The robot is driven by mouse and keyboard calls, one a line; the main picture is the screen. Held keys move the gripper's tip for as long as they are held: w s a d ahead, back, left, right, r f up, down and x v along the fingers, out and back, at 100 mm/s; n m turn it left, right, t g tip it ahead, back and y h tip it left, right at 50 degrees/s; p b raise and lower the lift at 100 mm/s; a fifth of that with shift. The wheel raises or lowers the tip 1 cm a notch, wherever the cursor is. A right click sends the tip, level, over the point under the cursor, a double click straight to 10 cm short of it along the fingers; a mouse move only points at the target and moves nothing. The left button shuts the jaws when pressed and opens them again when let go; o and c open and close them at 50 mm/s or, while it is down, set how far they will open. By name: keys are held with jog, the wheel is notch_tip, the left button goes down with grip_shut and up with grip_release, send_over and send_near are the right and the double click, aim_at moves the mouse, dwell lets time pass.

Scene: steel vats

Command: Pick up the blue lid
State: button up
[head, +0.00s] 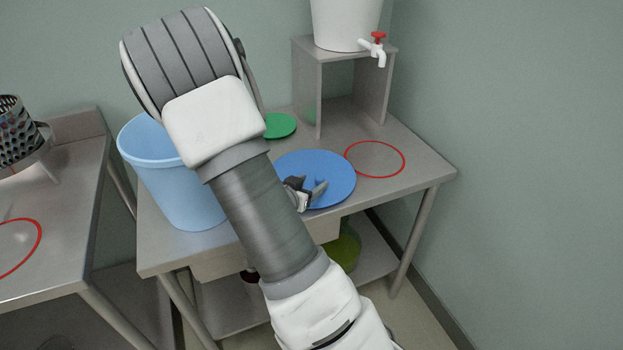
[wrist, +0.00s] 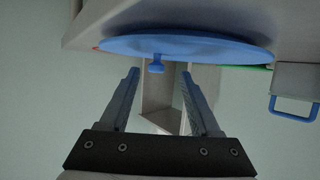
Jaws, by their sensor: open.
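The blue lid (head: 335,172) is a flat round disc on the steel table, near its front edge. In the wrist view the lid (wrist: 190,45) spans the top, with a small blue knob (wrist: 156,67) pointing toward my gripper. My gripper (head: 312,193) is over the front left part of the lid in the head view. In the wrist view my gripper (wrist: 161,72) is open and empty, its two fingers apart with the knob between their tips. Whether the fingers touch the knob I cannot tell.
A light blue bucket (head: 185,195) stands left of the lid, partly behind my arm. A green lid (head: 279,125) lies behind. A red ring (head: 376,142) marks free table at right. A white vat (head: 343,22) with a red tap stands on a steel stand (head: 307,85).

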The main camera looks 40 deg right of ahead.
aim_at(318, 180)
jog(key=x, duration=0.3)
jog(key=b+x, duration=0.1)
jog(key=shift+s+d, duration=0.15)
jog(key=shift+d, duration=0.25)
grip_shut()
